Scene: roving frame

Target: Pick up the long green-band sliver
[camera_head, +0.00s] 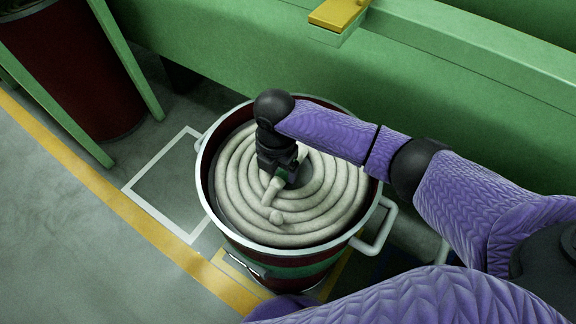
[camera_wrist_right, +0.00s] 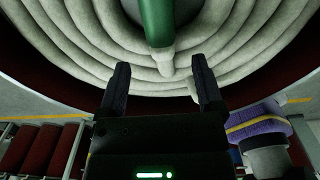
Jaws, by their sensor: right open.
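Thick off-white sliver (camera_head: 240,185) lies coiled in a round dark-red can with a pale rim (camera_head: 203,178) and a green band (camera_head: 290,270). A short sliver piece (camera_head: 271,190) lies across the coils towards the front. In the right wrist view, a green band (camera_wrist_right: 157,22) wraps a sliver length whose pale end (camera_wrist_right: 161,62) points towards my gripper. My right gripper (camera_head: 283,178) is over the coils near the can's middle. Its two dark fingers (camera_wrist_right: 161,80) are open and apart, with the pale end just beyond them. The arm partly hides the coils. My left gripper does not show.
The can has side handles (camera_head: 377,228). A green machine beam (camera_head: 230,58) with a yellow block (camera_head: 338,13) runs behind it. Another dark-red can (camera_head: 75,70) stands at upper left. Grey floor with yellow (camera_head: 130,212) and white lines is clear at left.

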